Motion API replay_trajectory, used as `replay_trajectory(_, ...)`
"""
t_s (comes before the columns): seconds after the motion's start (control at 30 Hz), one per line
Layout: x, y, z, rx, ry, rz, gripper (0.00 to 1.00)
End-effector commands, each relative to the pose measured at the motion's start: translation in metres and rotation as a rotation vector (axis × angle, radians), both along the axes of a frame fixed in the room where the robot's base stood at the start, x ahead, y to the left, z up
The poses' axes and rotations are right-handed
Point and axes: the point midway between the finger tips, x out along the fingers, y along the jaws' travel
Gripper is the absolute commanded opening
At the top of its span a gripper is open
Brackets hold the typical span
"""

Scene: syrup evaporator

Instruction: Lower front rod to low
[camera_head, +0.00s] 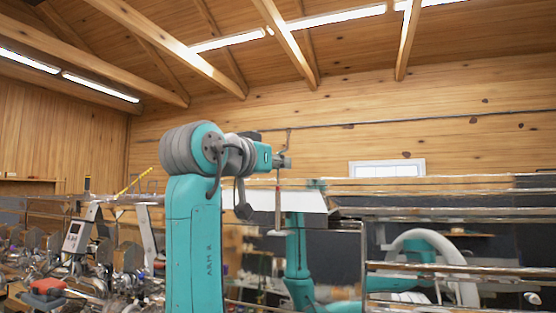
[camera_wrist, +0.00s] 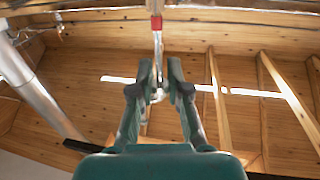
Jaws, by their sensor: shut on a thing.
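The front rod (camera_head: 278,205) hangs upright in the head view, thin and pale with a reddish part along it and a hooked top above my gripper. In the wrist view the rod (camera_wrist: 157,45) runs down from the top edge, with a red band (camera_wrist: 156,23) and a ring-like end between the fingers. My gripper (camera_wrist: 160,72) has one finger on each side of the rod and is shut on it. In the head view my gripper (camera_head: 284,162) is at the rod's upper part. The exact finger contact is too small to make out.
Long metal evaporator pans and rails (camera_head: 450,212) run across the right. A white-framed window (camera_head: 387,168) is in the wood wall behind. Cluttered metal gear (camera_head: 110,265) fills the lower left. In the wrist view a thick metal pipe (camera_wrist: 35,88) stands at the left.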

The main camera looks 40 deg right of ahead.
Motion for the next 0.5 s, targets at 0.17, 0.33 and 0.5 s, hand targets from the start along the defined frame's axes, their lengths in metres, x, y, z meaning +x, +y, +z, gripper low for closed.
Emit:
replay_trajectory(0.17, 0.0006, -0.0002, -0.0047, 0.008, 0.007, -0.004, 0.30)
replay_trajectory(0.33, 0.0003, -0.0002, -0.0036, 0.007, 0.006, -0.003, 0.30)
replay_trajectory(0.5, -0.0011, 0.0046, -0.0030, 0.005, 0.005, -0.001, 0.30)
